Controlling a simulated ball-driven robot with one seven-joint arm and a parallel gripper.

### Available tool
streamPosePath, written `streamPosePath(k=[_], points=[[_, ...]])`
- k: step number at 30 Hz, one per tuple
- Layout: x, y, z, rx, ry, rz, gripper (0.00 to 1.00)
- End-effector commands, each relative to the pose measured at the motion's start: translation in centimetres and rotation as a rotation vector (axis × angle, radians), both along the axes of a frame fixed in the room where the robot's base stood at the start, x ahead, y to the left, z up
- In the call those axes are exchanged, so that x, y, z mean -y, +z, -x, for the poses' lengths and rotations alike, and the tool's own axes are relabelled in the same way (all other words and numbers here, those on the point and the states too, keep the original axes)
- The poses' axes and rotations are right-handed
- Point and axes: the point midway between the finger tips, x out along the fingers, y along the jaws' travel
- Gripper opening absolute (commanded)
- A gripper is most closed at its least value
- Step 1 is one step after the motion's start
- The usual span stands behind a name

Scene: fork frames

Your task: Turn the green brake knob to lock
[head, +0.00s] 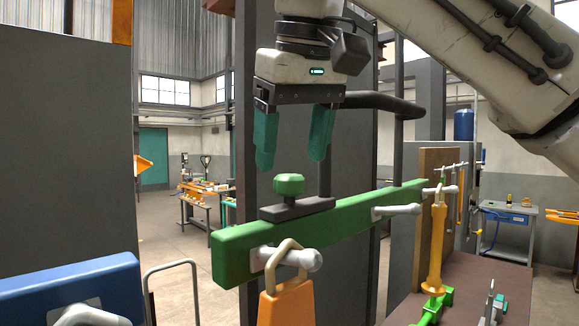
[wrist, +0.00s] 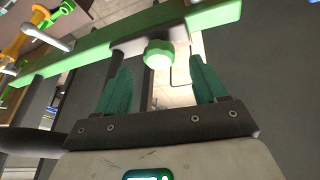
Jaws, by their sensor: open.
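The green brake knob (head: 289,185) stands on a dark base plate (head: 297,208) on top of a green rail (head: 232,256) in the head view. In the wrist view the knob (wrist: 159,54) shows beyond the fingertips, roughly between them and nearer the rail. My gripper (head: 292,163) has two teal fingers pointing down, spread apart and empty. It hangs above the knob, with the fingertips a little higher than the knob's top. I see no contact with the knob. My gripper also shows in the wrist view (wrist: 161,73).
Grey pegs (head: 397,210) stick out from the rail, and an orange piece (head: 287,304) hangs by a loop in front. A yellow-orange hook tool (head: 436,250) hangs at right. A blue rail (head: 115,286) is at lower left. A dark panel (head: 258,120) stands behind my gripper.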

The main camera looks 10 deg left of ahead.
Motion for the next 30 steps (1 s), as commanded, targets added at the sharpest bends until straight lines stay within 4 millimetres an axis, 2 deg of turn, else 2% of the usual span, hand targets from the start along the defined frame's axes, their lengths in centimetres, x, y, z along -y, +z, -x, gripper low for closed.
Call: streamPosePath(k=[2, 8, 19, 30], points=[[-0.2, -1.2, -0.5, -0.002, 0.0, 0.001, 0.71], [-0.4, -3.0, -1.2, 0.0, -0.003, 0.001, 0.71], [-0.6, -3.5, -1.4, 0.001, -0.001, 0.0, 0.71], [-0.6, -3.5, -1.4, 0.001, -0.001, 0.0, 0.35]])
